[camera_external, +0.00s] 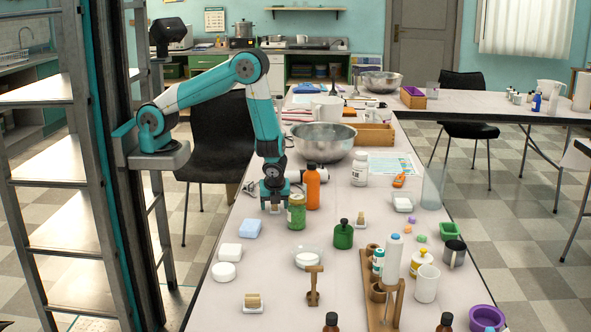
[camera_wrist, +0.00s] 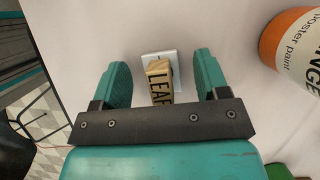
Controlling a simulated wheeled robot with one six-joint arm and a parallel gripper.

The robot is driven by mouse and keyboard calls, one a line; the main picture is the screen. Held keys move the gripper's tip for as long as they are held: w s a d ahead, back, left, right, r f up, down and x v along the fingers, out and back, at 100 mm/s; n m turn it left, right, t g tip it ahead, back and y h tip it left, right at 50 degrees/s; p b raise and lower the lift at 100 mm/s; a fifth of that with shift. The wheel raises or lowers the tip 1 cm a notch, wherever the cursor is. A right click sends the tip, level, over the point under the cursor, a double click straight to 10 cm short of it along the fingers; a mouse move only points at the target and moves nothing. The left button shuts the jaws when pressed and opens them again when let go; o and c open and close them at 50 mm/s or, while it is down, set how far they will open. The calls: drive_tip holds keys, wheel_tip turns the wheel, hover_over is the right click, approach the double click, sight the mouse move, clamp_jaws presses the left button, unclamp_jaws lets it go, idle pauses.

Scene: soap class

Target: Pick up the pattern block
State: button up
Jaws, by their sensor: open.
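A small wooden block (camera_wrist: 160,82) lettered "LEAF", which looks like the pattern block, sits with a flat white piece (camera_wrist: 172,58) on the pale table. In the wrist view it lies between the two teal fingers of my gripper (camera_wrist: 161,72), with a gap on each side. My gripper is open and holds nothing. In the external view my gripper (camera_external: 273,198) points down near the table's left side, and the block is mostly hidden around its fingers.
An orange poster paint bottle (camera_external: 313,188) stands close right of my gripper; it also shows in the wrist view (camera_wrist: 298,40). A green jar (camera_external: 296,213) is just in front. A metal bowl (camera_external: 322,145) stands behind. Blue (camera_external: 250,229) and white (camera_external: 230,254) soaps lie front left.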

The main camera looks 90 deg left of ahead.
drive_tip(key=c, duration=1)
